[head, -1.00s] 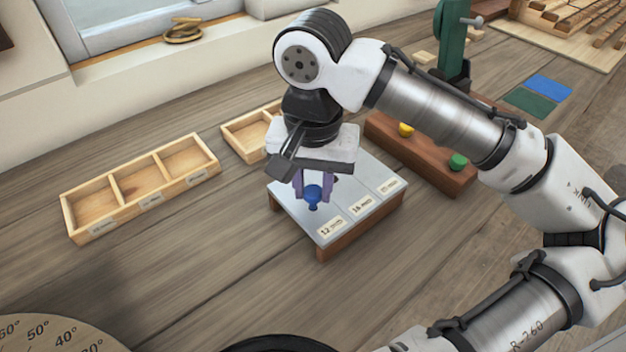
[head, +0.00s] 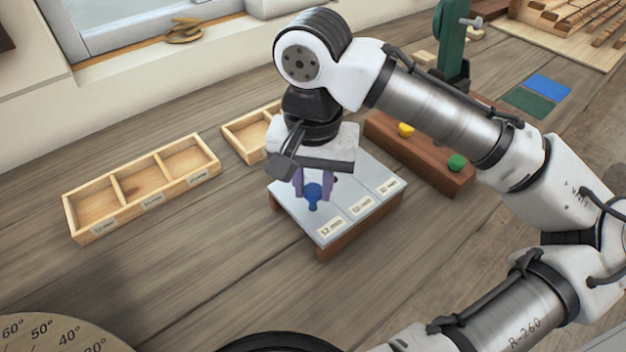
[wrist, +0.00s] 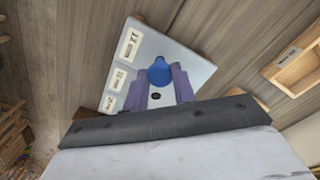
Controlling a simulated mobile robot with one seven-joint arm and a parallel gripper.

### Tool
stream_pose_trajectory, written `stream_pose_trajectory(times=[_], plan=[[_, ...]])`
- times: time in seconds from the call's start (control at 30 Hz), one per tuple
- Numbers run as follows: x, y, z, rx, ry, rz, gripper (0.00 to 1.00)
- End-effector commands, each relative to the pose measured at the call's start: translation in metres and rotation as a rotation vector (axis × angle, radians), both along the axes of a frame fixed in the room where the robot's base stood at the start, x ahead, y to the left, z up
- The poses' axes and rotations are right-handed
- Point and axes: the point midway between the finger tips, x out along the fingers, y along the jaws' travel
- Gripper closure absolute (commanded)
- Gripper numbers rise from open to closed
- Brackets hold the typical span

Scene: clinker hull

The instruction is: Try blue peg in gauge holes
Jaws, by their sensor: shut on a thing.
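The blue peg (head: 312,193) is upright between the fingers of my gripper (head: 312,185), over the 12 mm end of the gauge plate. In the wrist view the peg's round blue head (wrist: 160,71) shows between the purple fingers (wrist: 163,90). The gauge (head: 340,226) is a light grey plate on a wooden block, with three size labels along its front edge. One dark hole (wrist: 156,96) shows behind the peg in the wrist view. The peg's lower end is at the plate; I cannot tell whether it is in a hole.
A wooden rack (head: 430,164) with a yellow peg (head: 406,130) and a green peg (head: 456,162) stands right of the gauge. A three-part labelled tray (head: 141,187) lies to the left, with a smaller tray (head: 232,137) behind the gauge.

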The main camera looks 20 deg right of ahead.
Motion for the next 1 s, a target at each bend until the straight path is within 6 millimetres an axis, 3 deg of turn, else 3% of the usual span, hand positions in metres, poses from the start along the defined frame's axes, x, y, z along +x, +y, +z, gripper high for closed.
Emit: stream_pose_trajectory(times=[0.6,1.0], plan=[[0.0,0.0,0.041,0.001,0.0,-0.001,0.95],[0.0,0.0,0.042,0.0,0.0,0.0,0.95]])
